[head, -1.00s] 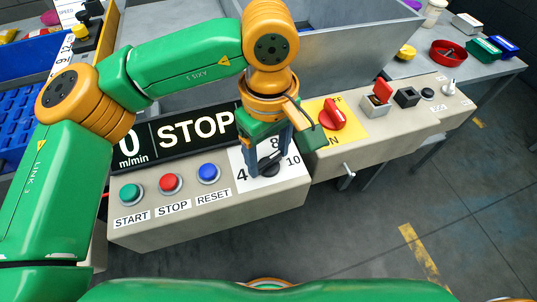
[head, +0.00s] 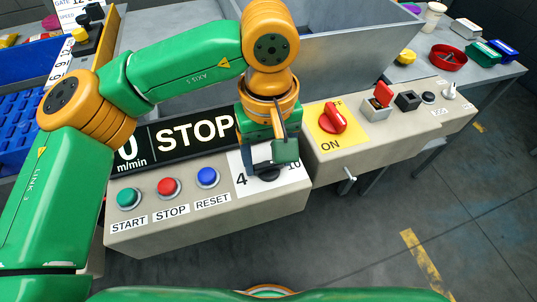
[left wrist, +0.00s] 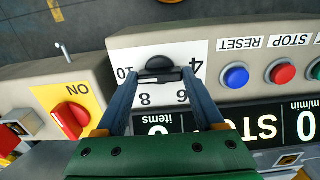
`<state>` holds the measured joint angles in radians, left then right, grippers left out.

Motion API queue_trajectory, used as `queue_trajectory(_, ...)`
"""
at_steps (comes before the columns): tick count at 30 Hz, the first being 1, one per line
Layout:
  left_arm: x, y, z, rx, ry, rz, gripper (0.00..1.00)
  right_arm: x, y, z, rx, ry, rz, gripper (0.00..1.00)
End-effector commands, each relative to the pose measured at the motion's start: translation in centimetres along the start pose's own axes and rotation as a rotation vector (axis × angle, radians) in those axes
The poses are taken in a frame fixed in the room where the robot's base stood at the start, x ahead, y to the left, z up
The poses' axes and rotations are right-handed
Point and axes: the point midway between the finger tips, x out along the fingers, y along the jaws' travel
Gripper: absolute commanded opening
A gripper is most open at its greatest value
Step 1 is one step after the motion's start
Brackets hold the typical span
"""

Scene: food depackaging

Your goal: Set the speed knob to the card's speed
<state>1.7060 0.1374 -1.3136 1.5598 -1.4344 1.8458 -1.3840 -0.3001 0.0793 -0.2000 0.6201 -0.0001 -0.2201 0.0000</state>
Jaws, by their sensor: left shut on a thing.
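The black speed knob (left wrist: 158,66) sits on a white dial plate marked 4, 6, 8 and 10. In the head view it shows only partly (head: 268,174), behind my left gripper (head: 263,168). That gripper points down at the dial and is shut on the knob, with a finger on each side in the left wrist view (left wrist: 162,80). I cannot tell which number the knob points to. The display (head: 170,141) reads STOP, with 0 m/min. My right gripper is out of view.
Green START (head: 128,198), red STOP (head: 168,187) and blue RESET (head: 207,177) buttons stand left of the dial. A red rotary switch (head: 334,117) on a yellow ON/OFF plate stands close on its right. A blue crate (head: 22,110) is at the left.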

Motion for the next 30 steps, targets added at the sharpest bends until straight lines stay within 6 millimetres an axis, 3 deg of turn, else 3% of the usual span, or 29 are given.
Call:
queue_trajectory(6, -0.1, 0.0, 0.0, 0.002, 0.002, 0.003, 0.14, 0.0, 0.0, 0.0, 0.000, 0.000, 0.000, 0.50)
queue_trajectory(7, -0.1, 0.0, 0.0, 0.002, 0.002, 0.003, 0.73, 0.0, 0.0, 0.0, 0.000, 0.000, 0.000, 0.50)
queue_trajectory(10, -0.1, 0.0, 0.0, 0.001, 0.002, 0.002, 1.00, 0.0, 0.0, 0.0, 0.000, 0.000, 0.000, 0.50)
queue_trajectory(18, -0.5, 0.0, 0.0, -0.001, 0.001, 0.002, 1.00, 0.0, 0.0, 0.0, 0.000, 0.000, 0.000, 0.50)
queue_trajectory(26, -5.8, 0.1, 0.0, -0.001, 0.004, 0.003, 1.00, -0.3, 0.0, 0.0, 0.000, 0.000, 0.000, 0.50)
queue_trajectory(30, -7.1, 0.0, 0.0, 0.001, 0.001, 0.002, 1.00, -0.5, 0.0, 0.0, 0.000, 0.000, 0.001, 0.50)
